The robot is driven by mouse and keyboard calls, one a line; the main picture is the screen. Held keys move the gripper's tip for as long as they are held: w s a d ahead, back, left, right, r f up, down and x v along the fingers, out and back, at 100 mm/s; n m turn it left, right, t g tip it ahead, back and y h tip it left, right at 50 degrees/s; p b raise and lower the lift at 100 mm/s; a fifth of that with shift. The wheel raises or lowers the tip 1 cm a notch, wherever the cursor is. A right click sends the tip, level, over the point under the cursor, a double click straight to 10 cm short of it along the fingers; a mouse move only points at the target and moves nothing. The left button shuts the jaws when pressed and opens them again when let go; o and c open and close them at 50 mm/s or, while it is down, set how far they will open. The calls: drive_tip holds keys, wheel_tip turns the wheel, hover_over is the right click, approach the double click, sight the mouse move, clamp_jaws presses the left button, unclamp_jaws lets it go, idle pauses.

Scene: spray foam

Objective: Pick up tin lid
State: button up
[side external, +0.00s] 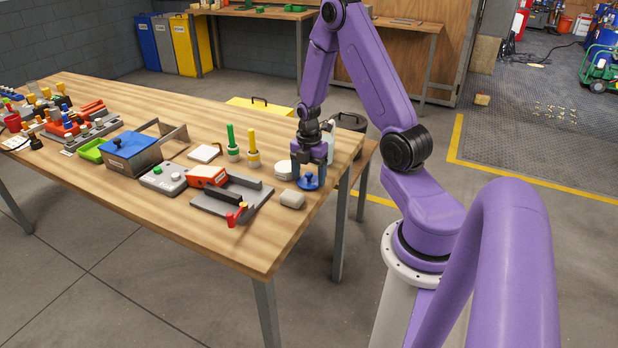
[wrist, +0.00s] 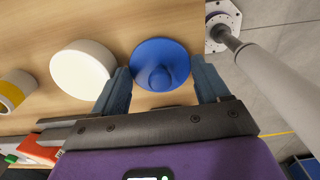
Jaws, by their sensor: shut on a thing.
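The tin lid is a round blue disc with a knob on top (side external: 308,183). It is near the right end of the wooden table in the side view, and it also shows in the wrist view (wrist: 174,55). My gripper (side external: 309,172) points down over it. In the wrist view the fingers of my gripper (wrist: 163,82) are on either side of the lid, and the gripper is shut on it. The exact contact is partly hidden by the fingers. I cannot tell whether the lid rests on the table or hangs just above it.
A round white object (wrist: 82,72) sits close to the left of the lid. A pale cylinder (side external: 292,199) lies in front, near the table edge. A grey tray with red and black parts (side external: 232,200) is to the left.

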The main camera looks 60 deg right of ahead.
sight(286, 166)
wheel_tip(286, 166, up, 8)
drive_tip(key=shift+r, duration=0.25)
drive_tip(key=shift+w+r, duration=0.2)
drive_tip(key=shift+r, duration=0.1)
drive_tip(key=w+d+n, duration=0.2)
drive_tip(key=w+n, duration=0.2)
drive_tip(key=w, duration=0.4)
drive_tip(key=shift+n, duration=0.3)
drive_tip(key=shift+a+f, duration=0.2)
drive_tip(key=shift+f, duration=2.85)
drive_tip(key=shift+f, duration=0.2)
drive_tip(key=o, duration=1)
drive_tip(key=shift+r, duration=0.1)
